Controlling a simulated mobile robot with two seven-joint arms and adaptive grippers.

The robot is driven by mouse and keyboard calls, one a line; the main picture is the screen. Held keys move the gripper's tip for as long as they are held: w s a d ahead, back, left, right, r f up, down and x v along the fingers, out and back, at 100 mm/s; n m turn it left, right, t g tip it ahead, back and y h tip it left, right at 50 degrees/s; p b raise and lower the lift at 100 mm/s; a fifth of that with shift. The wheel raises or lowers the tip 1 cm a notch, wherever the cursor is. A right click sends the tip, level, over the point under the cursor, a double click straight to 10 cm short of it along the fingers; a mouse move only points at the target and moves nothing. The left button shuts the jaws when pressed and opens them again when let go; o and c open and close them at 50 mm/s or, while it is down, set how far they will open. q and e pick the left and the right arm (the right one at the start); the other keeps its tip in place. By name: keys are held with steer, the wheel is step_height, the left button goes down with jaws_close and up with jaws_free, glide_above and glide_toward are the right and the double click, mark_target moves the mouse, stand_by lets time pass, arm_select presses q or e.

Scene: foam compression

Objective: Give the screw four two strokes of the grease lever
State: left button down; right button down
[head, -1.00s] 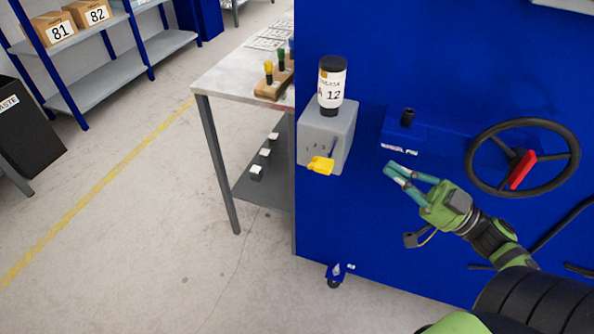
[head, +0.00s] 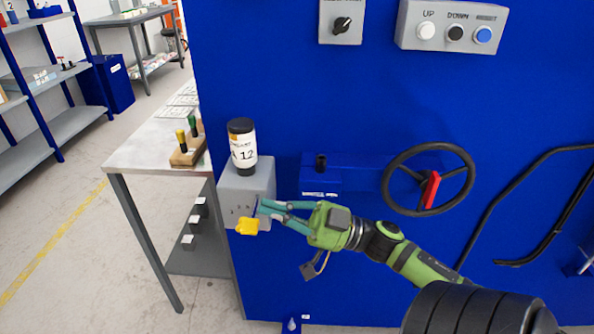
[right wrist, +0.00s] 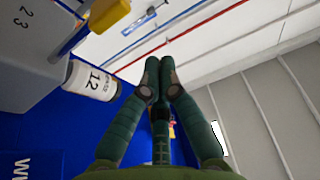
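In the right wrist view the yellow handle (right wrist: 104,14) is at the top, near the box (right wrist: 35,45) with digits 2 and 3. My right gripper (head: 261,208) has its fingertips just right of and above the handle in the head view, apparently apart from it. Its fingertips (right wrist: 160,75) are together, with nothing between them. My left gripper is out of view.
A black handwheel with a red handle (head: 430,190) and a blue block with a black knob (head: 321,163) are right of the box. A button panel (head: 453,27) is above. A grey table (head: 150,147) with a wooden tool block (head: 188,150) stands to the left.

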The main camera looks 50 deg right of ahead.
mark_target(254, 212)
steer(key=shift+w+a+f, duration=0.45)
steer(key=shift+w+f, duration=0.05)
steer(key=shift+f, duration=0.3)
steer(key=shift+w+a+f, duration=0.4)
steer(key=shift+w+f, duration=0.1)
steer(key=shift+f, duration=0.3)
